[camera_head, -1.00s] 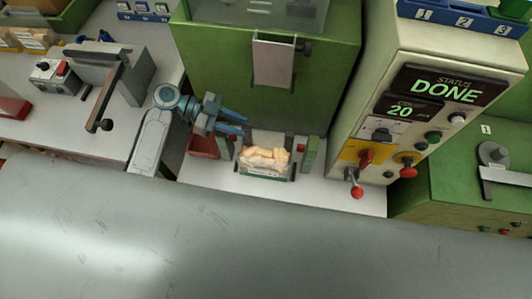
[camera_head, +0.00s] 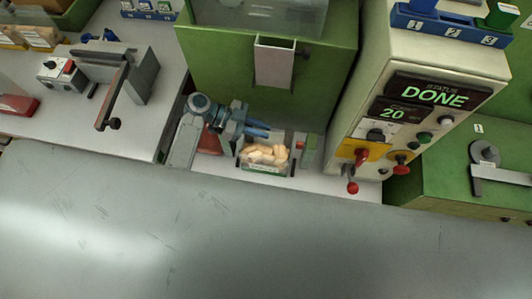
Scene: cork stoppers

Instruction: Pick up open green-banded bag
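The open bag (camera_head: 263,169) is clear, with a green band along its lower front. It stands upright on the white ledge below the green machine's chute, and pale cork stoppers show in its open top. My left gripper (camera_head: 264,129) reaches in from the left, its two blue fingers pointing right. The fingers are apart with nothing seen between them, at the back edge of the bag's mouth. I cannot tell whether they touch the bag. My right gripper is not in view.
The control panel (camera_head: 420,95) at right reads DONE and 20, with red-knobbed levers. A lever sealer (camera_head: 125,80) stands on the left bench. A dark red bin (camera_head: 209,141) is behind my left arm.

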